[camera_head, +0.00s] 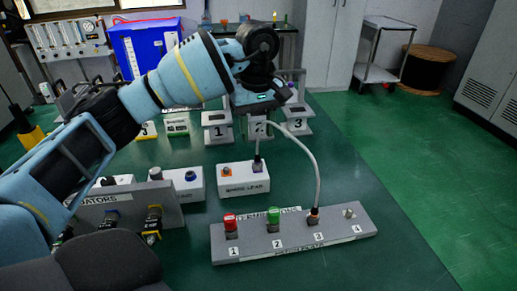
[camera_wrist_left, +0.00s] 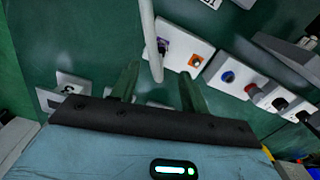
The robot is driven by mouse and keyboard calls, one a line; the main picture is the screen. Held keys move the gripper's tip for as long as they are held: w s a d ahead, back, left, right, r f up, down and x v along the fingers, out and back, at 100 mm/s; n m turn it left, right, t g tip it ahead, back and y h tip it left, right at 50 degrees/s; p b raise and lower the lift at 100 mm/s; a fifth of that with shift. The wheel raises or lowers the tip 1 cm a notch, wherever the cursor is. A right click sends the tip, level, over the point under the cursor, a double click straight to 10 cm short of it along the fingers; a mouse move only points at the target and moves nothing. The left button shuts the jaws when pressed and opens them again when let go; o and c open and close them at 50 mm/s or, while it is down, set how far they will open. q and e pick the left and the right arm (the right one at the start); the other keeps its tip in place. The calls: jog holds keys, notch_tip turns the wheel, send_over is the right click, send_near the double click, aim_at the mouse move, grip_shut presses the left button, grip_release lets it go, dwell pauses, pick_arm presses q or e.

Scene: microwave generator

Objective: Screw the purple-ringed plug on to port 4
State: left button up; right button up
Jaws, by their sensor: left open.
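The purple-ringed plug (camera_head: 257,166) sits upright in the right socket of a white box; it also shows in the left wrist view (camera_wrist_left: 162,46). A grey cable (camera_head: 312,150) arches from it to the plug on port 3 (camera_head: 313,216). Port 4 (camera_head: 349,212) is a bare metal connector at the right end of the grey panel (camera_head: 290,245). My left gripper (camera_head: 258,120) is above the white box, apart from the plug. Its fingers (camera_wrist_left: 158,70) are open and empty, with the cable passing near the tips in the left wrist view. My right gripper is out of sight.
The white box (camera_head: 243,187) also has an orange-capped socket (camera_head: 226,171). Red (camera_head: 230,224) and green (camera_head: 274,217) caps stand on ports 1 and 2. Another box with a blue part stands to the left, and numbered stands (camera_head: 297,122) behind. The green tabletop right of the panel is clear.

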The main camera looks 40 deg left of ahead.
aim_at(257, 154)
pick_arm(q)
jog(key=shift+s+f, duration=0.1)
jog(key=shift+d+f, duration=0.1)
jog(key=shift+f, duration=0.15)
notch_tip(257, 154, down, 6)
jog(key=shift+r, duration=0.1)
jog(key=shift+f, duration=0.65)
jog(key=shift+c, duration=0.4)
grip_shut()
